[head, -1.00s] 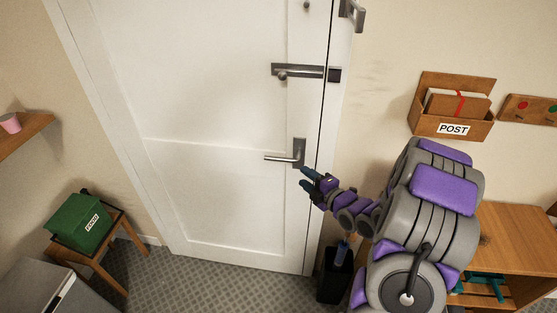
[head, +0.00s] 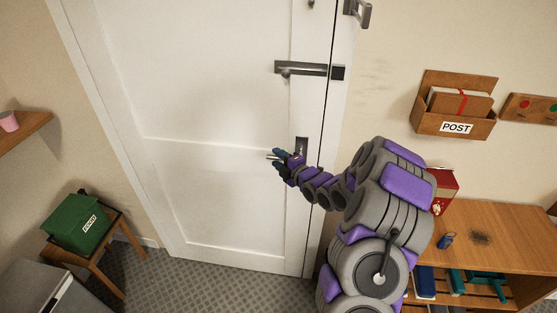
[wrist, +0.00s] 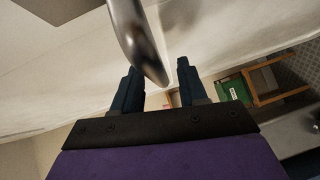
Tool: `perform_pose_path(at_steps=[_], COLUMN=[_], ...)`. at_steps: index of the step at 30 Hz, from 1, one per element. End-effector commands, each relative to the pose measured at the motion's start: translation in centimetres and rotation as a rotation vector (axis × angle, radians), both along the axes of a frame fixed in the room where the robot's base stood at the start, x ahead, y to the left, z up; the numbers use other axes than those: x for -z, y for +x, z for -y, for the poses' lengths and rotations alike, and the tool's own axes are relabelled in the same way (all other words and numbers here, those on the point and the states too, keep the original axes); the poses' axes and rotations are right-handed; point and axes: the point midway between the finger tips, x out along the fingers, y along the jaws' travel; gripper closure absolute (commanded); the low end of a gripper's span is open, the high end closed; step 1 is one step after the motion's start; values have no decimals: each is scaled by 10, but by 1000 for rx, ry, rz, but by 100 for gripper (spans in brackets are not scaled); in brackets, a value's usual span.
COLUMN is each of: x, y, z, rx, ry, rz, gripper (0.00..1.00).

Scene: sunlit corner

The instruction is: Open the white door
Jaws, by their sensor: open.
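The white door (head: 215,120) fills the middle of the head view and looks closed against its frame. Its metal lever handle has a dark plate (head: 302,143); my gripper hides most of the lever. My gripper (head: 277,160) is open at the lever, fingers pointing left. In the wrist view the lever (wrist: 138,40) comes down from the top, and its rounded end lies at the gap between the open fingers (wrist: 157,77). I cannot tell whether they touch it. A sliding bolt (head: 302,69) is mounted on the door above the handle.
A wooden bench (head: 500,245) with a padlock (head: 447,240) stands at right, a red box (head: 443,185) behind my arm. A POST rack (head: 455,105) hangs above. A green box (head: 75,222) sits on a stool at left. The floor (head: 225,280) before the door is clear.

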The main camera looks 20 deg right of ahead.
Motion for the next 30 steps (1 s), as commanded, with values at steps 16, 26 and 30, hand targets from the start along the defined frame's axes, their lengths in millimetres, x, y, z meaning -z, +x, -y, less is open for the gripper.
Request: perform_pose_path(at_steps=[16, 26, 30], x=[3, 3, 3], y=[7, 7, 8], z=[2, 0, 0], rx=[2, -1, -2], ry=[5, 3, 4], rz=[-2, -2, -3], gripper=[67, 99, 100])
